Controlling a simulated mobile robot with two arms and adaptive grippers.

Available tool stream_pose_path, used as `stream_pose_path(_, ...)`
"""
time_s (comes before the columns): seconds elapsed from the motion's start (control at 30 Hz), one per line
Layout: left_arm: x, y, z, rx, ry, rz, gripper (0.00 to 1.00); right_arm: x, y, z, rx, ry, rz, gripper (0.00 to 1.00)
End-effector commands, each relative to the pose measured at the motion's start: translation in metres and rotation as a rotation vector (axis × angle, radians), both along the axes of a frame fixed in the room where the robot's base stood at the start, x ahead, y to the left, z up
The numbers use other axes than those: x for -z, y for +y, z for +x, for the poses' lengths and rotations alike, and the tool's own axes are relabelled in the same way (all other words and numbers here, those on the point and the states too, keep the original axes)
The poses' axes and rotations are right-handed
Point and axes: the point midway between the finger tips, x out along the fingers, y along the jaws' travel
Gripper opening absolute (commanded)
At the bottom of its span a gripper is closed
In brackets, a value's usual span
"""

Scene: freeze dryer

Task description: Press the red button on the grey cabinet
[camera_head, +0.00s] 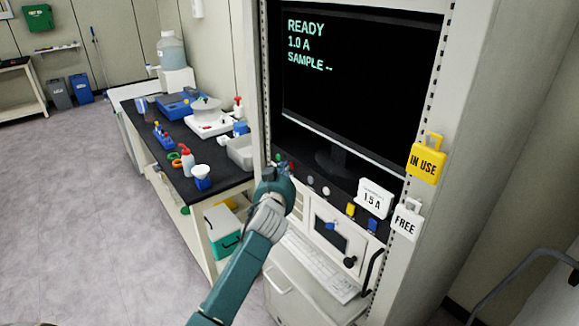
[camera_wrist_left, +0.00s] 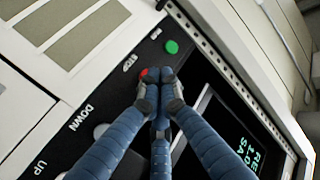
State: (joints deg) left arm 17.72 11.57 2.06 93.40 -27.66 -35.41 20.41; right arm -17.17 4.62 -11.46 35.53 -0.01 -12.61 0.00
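The grey cabinet (camera_head: 413,205) stands in the right half of the head view, with a black control strip below its dark screen (camera_head: 360,75). The red button (camera_wrist_left: 144,72) shows in the wrist view beside the "STOP" label, partly hidden behind my fingertips. My left gripper (camera_head: 284,172) is at the left end of that strip in the head view. In the wrist view its fingers (camera_wrist_left: 160,76) are drawn together at the tips, with nothing held, right at the red button. I cannot tell whether they touch it. My right gripper is not in view.
A green button (camera_wrist_left: 172,47) sits close to the red one. Knobs marked "UP" and "DOWN" (camera_wrist_left: 101,131) lie farther along the strip. Yellow "IN USE" (camera_head: 425,163) and white "FREE" (camera_head: 407,221) tags hang on the cabinet's right edge. A cluttered black bench (camera_head: 205,183) stands left.

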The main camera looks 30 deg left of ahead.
Motion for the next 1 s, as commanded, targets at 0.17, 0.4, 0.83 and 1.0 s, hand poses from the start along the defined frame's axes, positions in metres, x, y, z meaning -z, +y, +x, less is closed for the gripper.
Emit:
stream_pose_path(0.17,0.0,0.0,-0.001,0.0,0.0,0.0,0.0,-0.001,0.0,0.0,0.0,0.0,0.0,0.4)
stream_pose_path(0.4,-0.002,0.009,-0.021,-0.002,0.003,0.001,0.0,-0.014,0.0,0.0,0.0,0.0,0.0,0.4)
stream_pose_path(0.83,-0.001,0.023,-0.054,-0.001,0.0,0.001,0.0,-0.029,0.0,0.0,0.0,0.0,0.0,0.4)
stream_pose_path(1.0,0.0,0.023,-0.056,-0.001,0.0,0.001,0.0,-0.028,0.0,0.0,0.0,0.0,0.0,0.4)
